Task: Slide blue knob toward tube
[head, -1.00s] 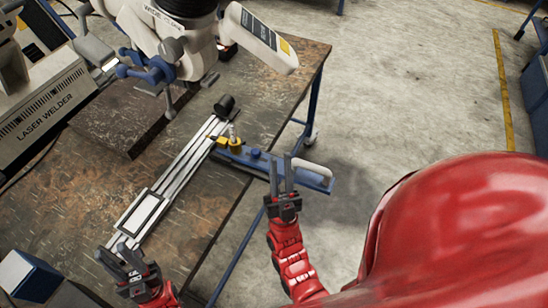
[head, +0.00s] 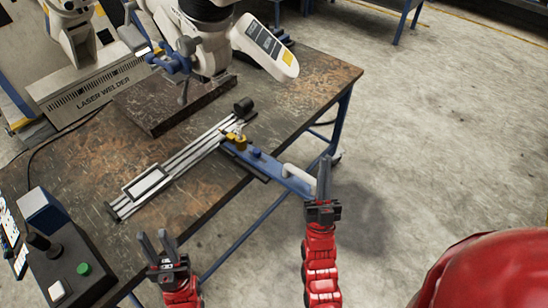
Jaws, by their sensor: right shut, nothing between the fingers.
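The blue knob (head: 255,152) is a small round piece on top of a long blue bar (head: 270,168), which lies across the table edge. A black cylinder (head: 243,107), possibly the tube, stands at the far end of a silver rail (head: 190,153). My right gripper (head: 325,160) is shut and empty, pointing up beside the bar's outer end, to the right of the knob and apart from it. My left gripper (head: 156,236) is open and empty, in front of the table's near edge, far from the knob.
A yellow clamp piece (head: 236,143) sits where bar and rail meet. A button box (head: 70,270) is at lower left. Open floor lies to the right.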

